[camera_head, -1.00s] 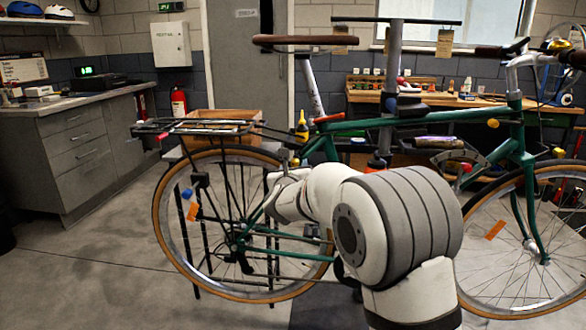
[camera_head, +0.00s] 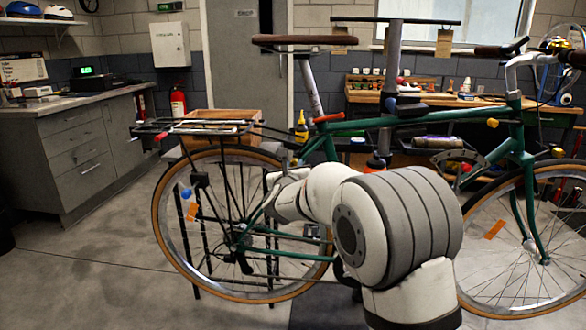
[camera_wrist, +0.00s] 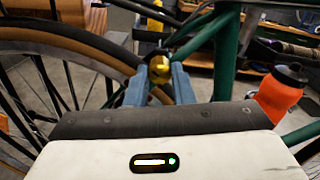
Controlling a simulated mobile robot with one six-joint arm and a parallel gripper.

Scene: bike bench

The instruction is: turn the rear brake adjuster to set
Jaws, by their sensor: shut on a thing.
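The rear brake adjuster (camera_wrist: 160,67) is a small brass-coloured round piece in the upper middle of the wrist view. My gripper (camera_wrist: 160,80) has its two blue-grey fingers on either side of it and is shut on it. In the head view the white end of my arm reaches to the green bicycle (camera_head: 405,125), beside its rear wheel (camera_head: 165,238). The fingertips and the adjuster are hidden or too small to make out there. Any mark or setting on the adjuster cannot be read.
Green frame tubes (camera_wrist: 228,50) and the rear tyre (camera_wrist: 60,38) are close around my fingers. An orange bottle (camera_wrist: 280,90) stands out at the right. A work stand (camera_head: 392,60) rises behind the bicycle.

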